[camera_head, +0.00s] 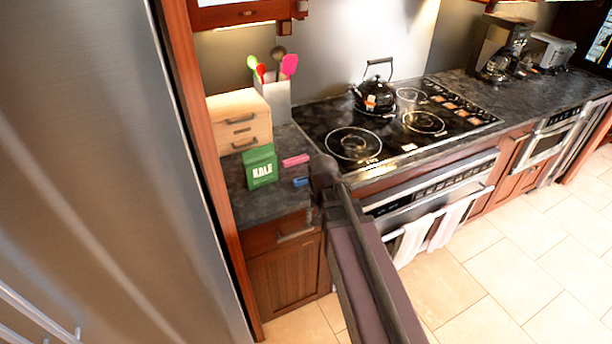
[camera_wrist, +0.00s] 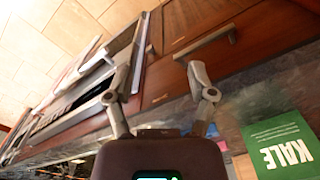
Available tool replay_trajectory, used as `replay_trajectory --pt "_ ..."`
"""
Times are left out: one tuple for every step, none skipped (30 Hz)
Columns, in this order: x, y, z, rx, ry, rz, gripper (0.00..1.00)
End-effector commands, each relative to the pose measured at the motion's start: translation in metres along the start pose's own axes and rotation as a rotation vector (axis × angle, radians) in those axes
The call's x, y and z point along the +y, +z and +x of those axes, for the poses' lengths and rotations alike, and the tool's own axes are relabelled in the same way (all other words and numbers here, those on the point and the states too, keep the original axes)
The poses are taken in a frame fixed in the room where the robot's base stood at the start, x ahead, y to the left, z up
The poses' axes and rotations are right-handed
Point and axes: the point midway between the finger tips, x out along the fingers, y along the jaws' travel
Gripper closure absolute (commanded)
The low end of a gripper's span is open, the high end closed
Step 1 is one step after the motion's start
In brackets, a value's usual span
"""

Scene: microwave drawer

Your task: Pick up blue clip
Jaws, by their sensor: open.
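The blue clip (camera_head: 300,182) is a small blue piece lying on the dark counter in the head view, right of the green KALE box (camera_head: 260,167) and in front of a pink block (camera_head: 295,160).
A wooden drawer box (camera_head: 240,121) and a utensil holder (camera_head: 272,97) stand behind the KALE box, which also shows in the wrist view (camera_wrist: 283,149). The stove (camera_head: 385,125) with a black kettle (camera_head: 374,95) is to the right. A tall steel fridge (camera_head: 110,170) borders the left.

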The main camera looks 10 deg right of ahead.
Motion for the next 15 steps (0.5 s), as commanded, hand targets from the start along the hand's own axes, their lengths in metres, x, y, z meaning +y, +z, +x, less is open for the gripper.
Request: replay_trajectory --pt "-0.007 -0.019 -0.016 0.000 0.000 0.059 0.29" --pt "-0.011 -0.027 -0.021 0.000 0.000 0.100 0.29" --pt "-0.015 -0.037 -0.027 0.000 0.000 0.156 0.29" --pt "-0.018 -0.045 -0.032 0.000 0.000 0.198 0.29" --pt "-0.021 -0.052 -0.037 0.000 0.000 0.239 0.29" --pt "-0.025 -0.062 -0.043 0.000 0.000 0.295 0.29" --pt "-0.028 -0.070 -0.048 0.000 0.000 0.338 0.29" --pt "-0.031 -0.077 -0.052 0.000 0.000 0.380 0.29" --pt "-0.035 -0.087 -0.058 0.000 0.000 0.436 0.29" --pt "-0.039 -0.095 -0.063 0.000 0.000 0.477 0.29" --pt "-0.042 -0.102 -0.068 0.000 0.000 0.519 0.29" --pt "-0.046 -0.112 -0.074 0.000 -0.001 0.575 0.29" --pt "-0.050 -0.120 -0.078 0.000 -0.001 0.618 0.29" --pt "-0.053 -0.127 -0.083 0.000 -0.001 0.659 0.29" --pt "-0.057 -0.137 -0.089 0.000 -0.001 0.714 0.29"
